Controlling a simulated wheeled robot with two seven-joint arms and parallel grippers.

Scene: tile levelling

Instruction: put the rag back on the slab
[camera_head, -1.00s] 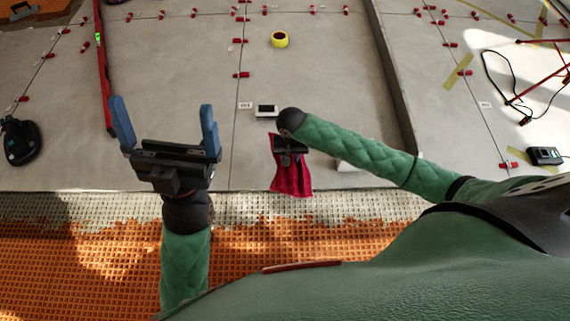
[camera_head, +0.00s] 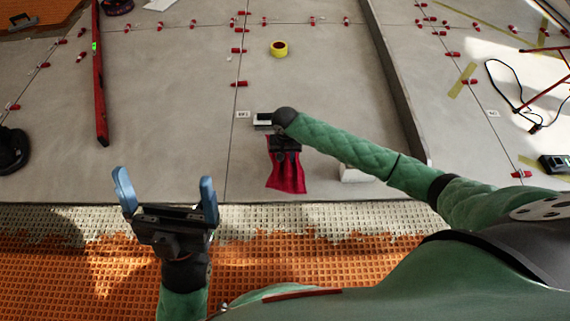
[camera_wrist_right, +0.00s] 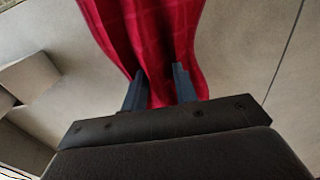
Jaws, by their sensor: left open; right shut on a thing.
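The red rag (camera_head: 287,172) hangs from my right gripper (camera_head: 285,150) near the front edge of the grey slab (camera_head: 190,100). The right wrist view shows the right gripper (camera_wrist_right: 160,88) shut on the rag (camera_wrist_right: 150,30), with folds of cloth between and past its fingers. Whether the rag's lower end touches the slab cannot be told. My left gripper (camera_head: 165,195) is open and empty, over the front edge of the slab and the orange mat, its two blue fingers wide apart.
A small device with a dark screen (camera_head: 263,119) lies beside the right gripper. A yellow tape roll (camera_head: 279,48) lies further back. A red level (camera_head: 100,90) lies at left. Several red levelling clips line the joints. An orange membrane (camera_head: 320,265) runs along the front.

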